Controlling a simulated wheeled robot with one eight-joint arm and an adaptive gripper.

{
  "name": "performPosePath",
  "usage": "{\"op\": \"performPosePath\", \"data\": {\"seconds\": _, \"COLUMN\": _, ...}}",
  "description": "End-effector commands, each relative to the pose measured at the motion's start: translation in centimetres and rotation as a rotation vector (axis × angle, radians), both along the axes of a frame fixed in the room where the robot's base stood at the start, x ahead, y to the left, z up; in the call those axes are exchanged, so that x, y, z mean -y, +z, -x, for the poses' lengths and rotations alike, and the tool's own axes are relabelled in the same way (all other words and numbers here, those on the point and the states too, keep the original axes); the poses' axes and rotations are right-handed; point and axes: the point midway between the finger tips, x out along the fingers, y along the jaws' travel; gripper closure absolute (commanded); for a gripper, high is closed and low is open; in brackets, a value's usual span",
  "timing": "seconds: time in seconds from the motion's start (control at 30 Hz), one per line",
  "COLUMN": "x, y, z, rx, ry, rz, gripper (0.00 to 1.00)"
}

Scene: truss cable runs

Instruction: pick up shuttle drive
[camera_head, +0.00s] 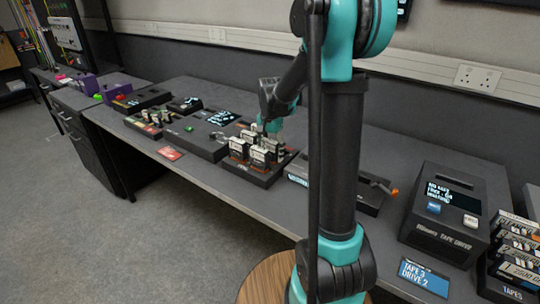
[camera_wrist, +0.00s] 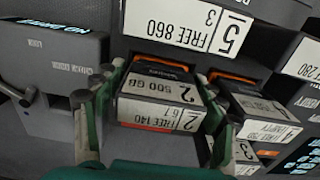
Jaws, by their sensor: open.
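Several upright drives with white labels stand in a dark dock (camera_head: 247,172) with orange slots on the bench. One drive (camera_wrist: 165,95), labelled "2", "500 GB" and "FREE 140", stands between the fingers of my gripper (camera_wrist: 155,118) in the wrist view. The fingers are open, one on each side of it. No label reading "shuttle" is legible. In the head view my gripper (camera_head: 268,126) is small, above the back of the dock, and its fingertips are hard to make out.
A drive labelled "5" and "FREE 860" (camera_wrist: 185,22) and one labelled "4" (camera_wrist: 262,112) stand close to the fingers. A grey unit with a lever (camera_wrist: 50,75) is at left. A tape drive box (camera_head: 447,215) and tape rack (camera_head: 512,262) stand at the bench's right.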

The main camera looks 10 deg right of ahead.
Motion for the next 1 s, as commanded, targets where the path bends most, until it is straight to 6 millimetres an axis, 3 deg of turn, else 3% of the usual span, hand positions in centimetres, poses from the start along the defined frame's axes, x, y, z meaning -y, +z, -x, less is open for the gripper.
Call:
{"op": "performPosePath", "data": {"seconds": 0.3, "x": 0.0, "y": -0.56, "z": -0.01, "rx": 0.0, "ry": 0.0, "rz": 0.0, "gripper": 0.29}}
{"op": "performPosePath", "data": {"seconds": 0.73, "x": -0.01, "y": -0.54, "z": -0.01, "rx": 0.0, "ry": 0.0, "rz": 0.0, "gripper": 0.82}}
{"op": "performPosePath", "data": {"seconds": 1.0, "x": -0.01, "y": -0.42, "z": -0.01, "rx": 0.0, "ry": 0.0, "rz": 0.0, "gripper": 0.82}}
